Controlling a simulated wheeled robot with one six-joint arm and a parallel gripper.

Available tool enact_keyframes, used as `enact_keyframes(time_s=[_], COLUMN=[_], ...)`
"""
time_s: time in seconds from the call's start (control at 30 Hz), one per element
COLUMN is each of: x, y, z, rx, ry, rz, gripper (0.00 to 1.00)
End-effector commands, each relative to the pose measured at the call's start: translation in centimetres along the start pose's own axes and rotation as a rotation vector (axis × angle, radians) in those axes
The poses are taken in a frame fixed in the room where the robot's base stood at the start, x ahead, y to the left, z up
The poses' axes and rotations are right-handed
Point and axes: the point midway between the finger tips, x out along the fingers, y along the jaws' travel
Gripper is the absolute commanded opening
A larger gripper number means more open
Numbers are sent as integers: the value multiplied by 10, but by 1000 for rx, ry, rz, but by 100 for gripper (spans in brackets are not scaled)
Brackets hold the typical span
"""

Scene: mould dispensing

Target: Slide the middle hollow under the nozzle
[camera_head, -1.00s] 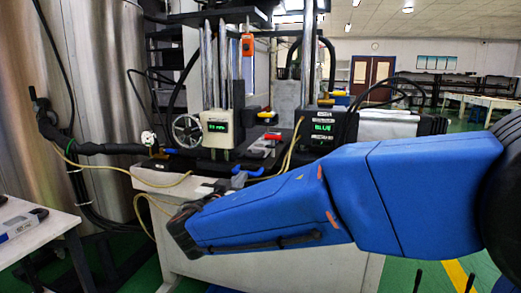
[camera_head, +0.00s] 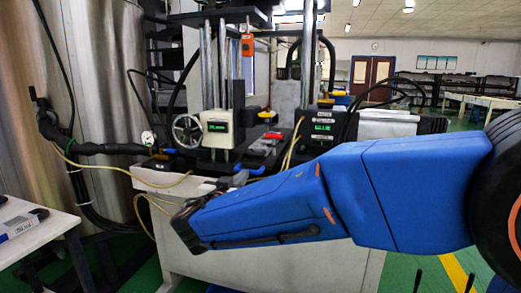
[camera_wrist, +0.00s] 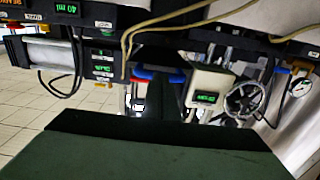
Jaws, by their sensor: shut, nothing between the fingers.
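The dispensing machine stands behind my blue arm in the head view, with a handwheel (camera_head: 187,130) and a lit display box (camera_head: 217,128). In the wrist view the handwheel (camera_wrist: 244,101) and the display box (camera_wrist: 206,92) are right of my gripper. My gripper (camera_wrist: 163,98) shows as a dark, shut shape with nothing in it, in front of a blue bar (camera_wrist: 143,73). In the head view its fingertips are hidden by or lost against the dark end of my arm. I cannot make out the mould, its middle hollow or the nozzle clearly.
A second box with a green display (camera_head: 322,127) stands to the right on the white bench (camera_head: 285,265). Yellowish hoses (camera_head: 150,184) hang along the bench. A white table (camera_head: 35,232) is at the left. Large metal tanks (camera_head: 105,90) stand behind.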

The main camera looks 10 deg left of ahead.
Motion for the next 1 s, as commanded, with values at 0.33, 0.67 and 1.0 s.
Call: enact_keyframes(time_s=[0.33,0.67,1.0], x=[4,7,10], y=[0,0,0], z=[0,1,1], rx=[0,-1,-1], ry=[-1,-1,-1], rz=[0,1,1], gripper=[0,0,0])
